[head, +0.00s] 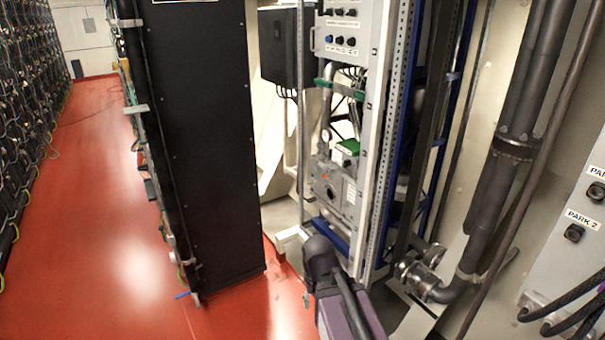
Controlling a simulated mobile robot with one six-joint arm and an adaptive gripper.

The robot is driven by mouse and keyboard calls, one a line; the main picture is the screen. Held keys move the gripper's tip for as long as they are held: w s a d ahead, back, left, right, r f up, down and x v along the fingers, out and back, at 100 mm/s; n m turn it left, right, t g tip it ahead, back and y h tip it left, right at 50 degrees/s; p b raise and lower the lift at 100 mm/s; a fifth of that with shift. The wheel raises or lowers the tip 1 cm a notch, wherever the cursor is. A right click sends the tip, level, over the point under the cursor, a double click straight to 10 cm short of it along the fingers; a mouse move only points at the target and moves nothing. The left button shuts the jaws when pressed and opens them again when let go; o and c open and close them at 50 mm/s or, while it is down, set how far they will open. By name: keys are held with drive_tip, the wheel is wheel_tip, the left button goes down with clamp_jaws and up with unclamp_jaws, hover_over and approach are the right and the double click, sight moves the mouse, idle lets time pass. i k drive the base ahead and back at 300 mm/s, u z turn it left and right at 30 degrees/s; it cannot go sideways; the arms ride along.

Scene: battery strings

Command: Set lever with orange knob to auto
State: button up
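I cannot make out a lever with an orange knob or an "auto" marking in the head view. A grey panel (349,56) with small dark and blue knobs is at the top middle; its labels are too small to read. A grey machine housing (330,182) with a round dark port and a small green part on top stands below it. My gripper is not in view; a dark and purple part at the bottom middle looks like my own arm.
A tall black cabinet (200,140) stands left of the middle. Dark pipes (487,205) and a grey panel labelled "PARK 2" (560,240) with black switches are on the right. Wired battery racks (28,110) line the far left. The red floor (95,220) between racks and cabinet is mostly clear.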

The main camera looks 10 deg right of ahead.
sight(328, 171)
drive_tip(key=i, duration=1.35)
drive_tip(key=z, duration=0.55)
